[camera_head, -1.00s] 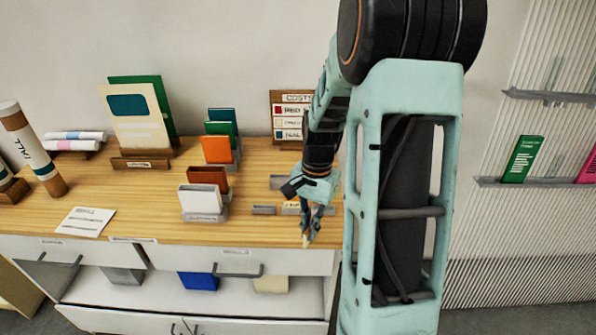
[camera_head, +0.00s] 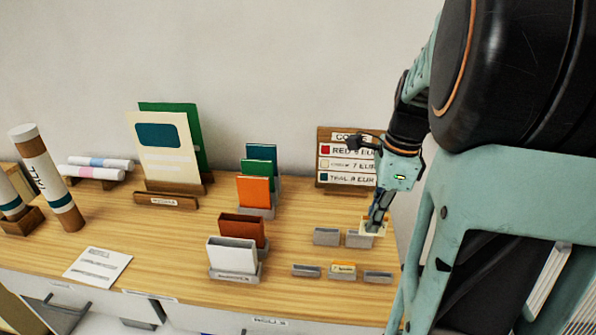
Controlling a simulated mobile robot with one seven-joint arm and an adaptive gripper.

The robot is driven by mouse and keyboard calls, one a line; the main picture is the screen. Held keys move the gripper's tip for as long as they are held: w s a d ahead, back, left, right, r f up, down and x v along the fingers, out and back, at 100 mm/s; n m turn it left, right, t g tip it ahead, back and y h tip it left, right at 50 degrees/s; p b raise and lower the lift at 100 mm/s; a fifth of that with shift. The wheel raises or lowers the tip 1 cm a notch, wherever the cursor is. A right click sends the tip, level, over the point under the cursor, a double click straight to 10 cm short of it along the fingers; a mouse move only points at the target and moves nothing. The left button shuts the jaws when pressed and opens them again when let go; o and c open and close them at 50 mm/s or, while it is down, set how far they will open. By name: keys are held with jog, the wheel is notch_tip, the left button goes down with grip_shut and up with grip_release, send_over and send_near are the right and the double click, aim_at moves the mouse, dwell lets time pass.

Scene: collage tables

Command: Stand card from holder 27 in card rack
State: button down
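My gripper (camera_head: 375,220) points down over the right part of the wooden table. Its narrow fingers look shut on a small cream card (camera_head: 373,229), partly hidden by the fingertips. The card is just behind and right of a small grey holder (camera_head: 358,240); I cannot tell if they touch. Another small grey holder (camera_head: 326,237) stands left of it. A front row has two low empty holders (camera_head: 306,271) (camera_head: 378,277) and one with an orange-and-cream card (camera_head: 342,268). Holder numbers are unreadable.
A price board (camera_head: 349,160) stands close behind my gripper. Large cream (camera_head: 160,150) and green (camera_head: 196,135) boards stand at the back left. Tubes (camera_head: 47,180) and a paper sheet (camera_head: 97,267) are further left. Bare tabletop (camera_head: 170,245) lies left of the rack.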

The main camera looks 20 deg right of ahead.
jog(key=w+d+f, duration=0.2)
jog(key=w, duration=0.3)
jog(key=p, duration=0.1)
send_over(358, 238)
jog(key=f, duration=0.5)
jog(key=shift+w+d+f, duration=0.15)
jog(key=shift+d+f, duration=0.15)
jog(key=shift+d, duration=0.05)
jog(key=shift+w+d+f, duration=0.1)
jog(key=shift+w+f, duration=0.1)
jog(key=shift+f, duration=1.6)
jog(key=shift+s+f, duration=0.15)
jog(key=shift+f, duration=0.35)
jog(key=c, duration=2.3)
grip_release()
jog(key=shift+s+f, duration=0.15)
jog(key=shift+o, duration=0.7)
jog(key=shift+f, duration=0.15)
